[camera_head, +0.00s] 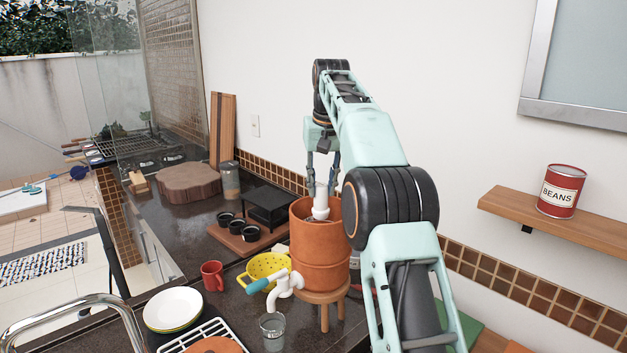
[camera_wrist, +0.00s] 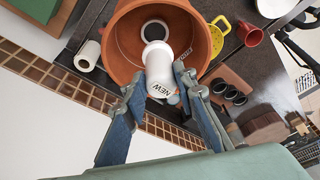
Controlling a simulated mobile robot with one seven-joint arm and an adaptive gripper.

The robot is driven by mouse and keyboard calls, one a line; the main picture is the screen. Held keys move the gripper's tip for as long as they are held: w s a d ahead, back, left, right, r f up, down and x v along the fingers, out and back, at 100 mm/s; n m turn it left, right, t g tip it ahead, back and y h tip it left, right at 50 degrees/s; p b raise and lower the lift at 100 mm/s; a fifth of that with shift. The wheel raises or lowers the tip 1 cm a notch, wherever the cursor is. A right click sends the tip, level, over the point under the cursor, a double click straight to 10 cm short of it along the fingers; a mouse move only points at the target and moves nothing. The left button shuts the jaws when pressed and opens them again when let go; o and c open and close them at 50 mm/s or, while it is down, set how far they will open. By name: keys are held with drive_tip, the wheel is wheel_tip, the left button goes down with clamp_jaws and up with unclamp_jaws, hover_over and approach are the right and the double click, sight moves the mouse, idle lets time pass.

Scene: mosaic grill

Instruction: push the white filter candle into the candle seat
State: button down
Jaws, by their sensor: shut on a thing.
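The white filter candle (camera_wrist: 160,66), marked "NEW", is between my fingertips in the wrist view. It also shows in the head view (camera_head: 321,203), roughly upright at the mouth of the terracotta filter pot (camera_head: 319,258). My gripper (camera_wrist: 158,77) is shut on the candle, above the open pot (camera_wrist: 117,45). A dark round spot with a pale rim (camera_wrist: 155,31), which looks like the candle seat, lies on the pot's floor beyond the candle's far end. I cannot tell whether the candle touches it. The pot wall hides the seat in the head view.
The pot stands on a wooden stool (camera_head: 324,298) with a white tap (camera_head: 287,284) at its front. A yellow colander (camera_head: 264,267), red mug (camera_head: 212,275), glass (camera_head: 272,330) and white plates (camera_head: 173,308) are nearby. The tiled wall is close behind.

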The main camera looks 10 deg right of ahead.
sight(321, 209)
idle(0.3)
drive_tip(key=shift+s+f+b, duration=0.1)
drive_tip(key=shift+f+b, duration=0.4)
drive_tip(key=shift+f, duration=0.05)
drive_tip(key=shift+s+b+x, duration=0.2)
drive_tip(key=shift+b+x, duration=0.35)
drive_tip(key=shift+x, duration=0.2)
drive_tip(key=shift+s+b+x, duration=0.15)
drive_tip(key=shift+b+x, duration=0.45)
drive_tip(key=shift+x, duration=0.15)
drive_tip(key=shift+s+b+x, duration=0.2)
drive_tip(key=shift+b+x, duration=0.35)
drive_tip(key=shift+x, duration=0.25)
drive_tip(key=shift+f, duration=0.1)
drive_tip(key=shift+p, duration=0.9)
drive_tip(key=shift+s+b+x, duration=0.15)
drive_tip(key=shift+b+x, duration=0.3)
drive_tip(key=shift+x, duration=0.15)
drive_tip(key=shift+s+b+x, duration=0.15)
drive_tip(key=shift+b+x, duration=0.3)
drive_tip(key=shift+x, duration=0.2)
drive_tip(key=c, duration=1.5)
unclamp_jaws()
drive_tip(key=shift+v, duration=3.75)
